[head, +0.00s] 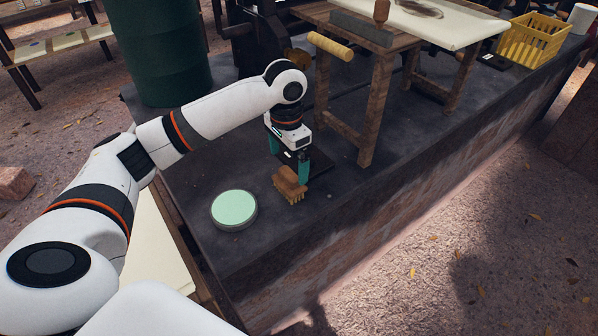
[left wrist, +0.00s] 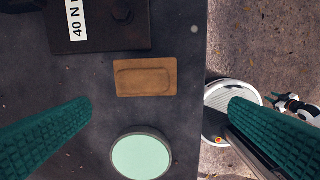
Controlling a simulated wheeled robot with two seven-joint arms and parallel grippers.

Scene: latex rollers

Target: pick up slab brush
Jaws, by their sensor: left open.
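The slab brush (head: 289,187), a brown wooden block with pale bristles, sits bristles down on the dark bench top. In the left wrist view its back (left wrist: 147,77) faces up, with a raised block on it. My left gripper (head: 289,165) is over the brush, its two teal fingers spread. One finger covers part of the brush in the head view. In the left wrist view the brush lies between and beyond the open fingers (left wrist: 160,108), and nothing is held. The gap in height is hard to judge.
A round mint-green disc (head: 234,208) lies left of the brush. A dark plate (left wrist: 110,25) marked "40 N" lies close by. A wooden stand (head: 368,120) rises behind, right. The bench's front edge (head: 330,227) is near; a green barrel (head: 160,50) stands at left.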

